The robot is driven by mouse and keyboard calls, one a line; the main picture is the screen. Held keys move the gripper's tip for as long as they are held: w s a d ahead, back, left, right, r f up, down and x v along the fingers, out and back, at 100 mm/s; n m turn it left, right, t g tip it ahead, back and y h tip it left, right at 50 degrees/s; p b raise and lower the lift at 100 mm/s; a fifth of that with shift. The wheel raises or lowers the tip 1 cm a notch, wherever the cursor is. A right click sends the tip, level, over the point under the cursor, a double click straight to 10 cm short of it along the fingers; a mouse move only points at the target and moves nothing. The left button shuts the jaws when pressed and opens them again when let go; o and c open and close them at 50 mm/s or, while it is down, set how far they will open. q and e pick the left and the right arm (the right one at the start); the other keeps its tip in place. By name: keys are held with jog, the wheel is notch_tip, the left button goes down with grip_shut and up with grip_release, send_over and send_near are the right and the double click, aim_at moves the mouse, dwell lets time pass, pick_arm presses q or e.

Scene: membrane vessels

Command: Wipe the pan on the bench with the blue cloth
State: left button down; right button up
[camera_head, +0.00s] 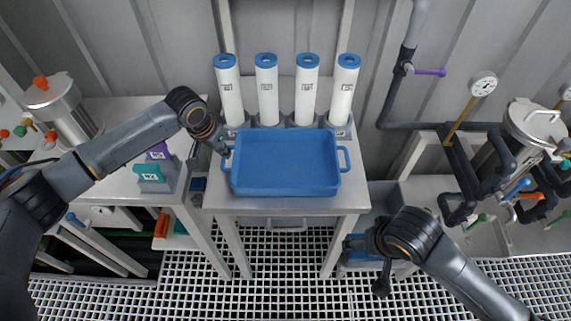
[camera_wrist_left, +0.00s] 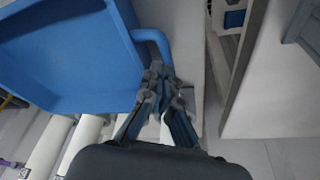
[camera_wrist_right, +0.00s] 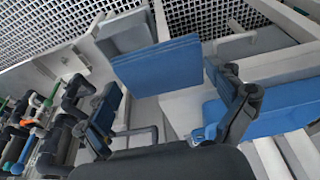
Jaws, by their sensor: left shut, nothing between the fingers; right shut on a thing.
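The blue pan (camera_head: 286,160) lies on the small bench (camera_head: 240,203), its open side up and a loop handle at each side. My left gripper (camera_head: 224,148) is at the pan's left handle. In the left wrist view its fingers (camera_wrist_left: 160,75) are together, with nothing between them, beside the handle (camera_wrist_left: 150,38); I cannot tell whether they touch it. My right gripper (camera_head: 350,246) is low, in front of and right of the bench. In the right wrist view a flat blue piece, seemingly the blue cloth (camera_wrist_right: 157,64), is between its fingers; their contact with it is partly hidden.
Several white membrane vessels with blue caps (camera_head: 266,88) stand right behind the pan. A side bench with teal and purple boxes (camera_head: 150,172) is at left. Pipes and valves (camera_head: 470,140) are at right. Grating floor is open in front.

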jog(key=shift+r, duration=0.1)
pick_arm(q)
notch_tip(320, 180, up, 6)
jog(key=p, duration=0.7)
jog(key=shift+p, duration=0.3)
pick_arm(e)
notch_tip(320, 180, up, 7)
jog(key=shift+r, duration=0.2)
jog(key=shift+f, duration=0.1)
pick_arm(q)
jog(key=v, duration=1.2)
